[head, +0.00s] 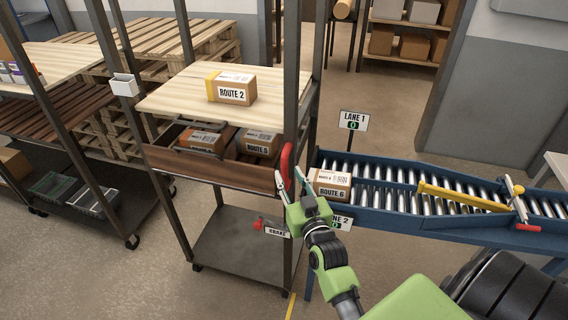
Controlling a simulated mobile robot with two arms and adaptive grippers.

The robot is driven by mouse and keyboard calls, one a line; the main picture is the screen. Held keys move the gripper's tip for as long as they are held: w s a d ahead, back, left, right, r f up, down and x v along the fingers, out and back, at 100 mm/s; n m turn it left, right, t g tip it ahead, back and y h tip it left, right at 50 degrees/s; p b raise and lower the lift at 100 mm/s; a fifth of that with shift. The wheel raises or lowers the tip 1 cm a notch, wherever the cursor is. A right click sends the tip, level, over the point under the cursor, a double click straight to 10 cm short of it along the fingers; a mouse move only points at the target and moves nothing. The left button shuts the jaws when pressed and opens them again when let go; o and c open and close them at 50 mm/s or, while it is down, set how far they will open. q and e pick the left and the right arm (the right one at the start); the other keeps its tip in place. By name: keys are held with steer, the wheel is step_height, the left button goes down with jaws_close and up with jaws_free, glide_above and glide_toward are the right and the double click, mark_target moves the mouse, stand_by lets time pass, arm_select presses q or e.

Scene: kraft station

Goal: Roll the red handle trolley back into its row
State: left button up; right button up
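The red handle trolley (225,245) stands in the middle, with dark posts, a wooden top, a drawer-like middle shelf and a grey bottom deck on castors. Its red handle (287,160) is upright on the near right post. My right gripper (290,177) is at the lower end of this handle, with its two fingers spread apart. Whether the fingers touch the handle is hard to tell. A small red lever (259,224) sits by a BRAKE label (277,231) low on the trolley. My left gripper is out of view.
A Route 2 box (231,93) is on the trolley top; parcels lie in its shelf. Another trolley (85,215) stands left, pallets (160,45) behind. A blue roller conveyor (390,215) with a Route 6 box (331,184) is close on the right. Floor in front is clear.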

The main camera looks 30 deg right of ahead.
mark_target(286, 169)
steer(key=x, duration=0.5)
steer(key=shift+p, duration=0.35)
jaws_close()
